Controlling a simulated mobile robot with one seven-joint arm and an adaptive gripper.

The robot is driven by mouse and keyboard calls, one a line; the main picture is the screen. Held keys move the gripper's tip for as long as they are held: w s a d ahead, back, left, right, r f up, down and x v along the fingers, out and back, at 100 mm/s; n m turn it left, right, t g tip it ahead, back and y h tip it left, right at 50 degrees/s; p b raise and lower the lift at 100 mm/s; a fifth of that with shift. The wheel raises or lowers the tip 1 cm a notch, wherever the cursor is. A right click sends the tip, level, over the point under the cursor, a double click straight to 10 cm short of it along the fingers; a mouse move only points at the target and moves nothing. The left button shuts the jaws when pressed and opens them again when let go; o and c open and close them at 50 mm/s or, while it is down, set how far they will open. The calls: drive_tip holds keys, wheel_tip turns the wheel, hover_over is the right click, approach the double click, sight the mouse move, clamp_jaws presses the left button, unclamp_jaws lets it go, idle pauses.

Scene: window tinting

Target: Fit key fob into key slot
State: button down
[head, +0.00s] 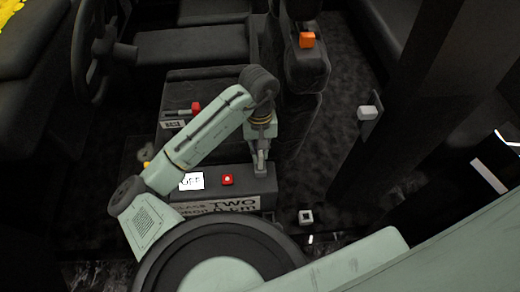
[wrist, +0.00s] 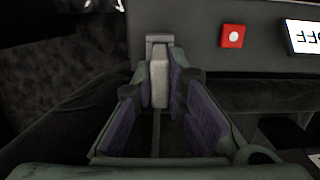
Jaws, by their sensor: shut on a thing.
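My gripper (head: 262,157) points down at the right end of a dark grey console box. In the wrist view, the purple-padded fingers (wrist: 160,95) are shut on a pale, narrow block, likely the key fob (wrist: 160,78). A small grey bracket, likely the key slot (wrist: 160,42), stands at the fob's far end against the box's dark panel. The fob's tip meets or overlaps the bracket in this view; I cannot tell whether it is inside. In the head view, the fob is mostly hidden by the fingers.
The box (head: 262,185) carries a red button (head: 227,180) and an OFF display (head: 191,181). A red-knobbed lever (head: 196,108) stands behind.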

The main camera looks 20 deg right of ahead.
drive_tip(key=shift+f+b, duration=0.95)
drive_tip(key=shift+f, duration=0.65)
drive_tip(key=c, duration=1.5)
unclamp_jaws()
drive_tip(key=shift+c, duration=0.2)
drive_tip(key=r, duration=0.4)
drive_tip(key=w+r, duration=0.1)
drive_tip(key=r, duration=0.7)
drive_tip(key=shift+w+d, duration=0.25)
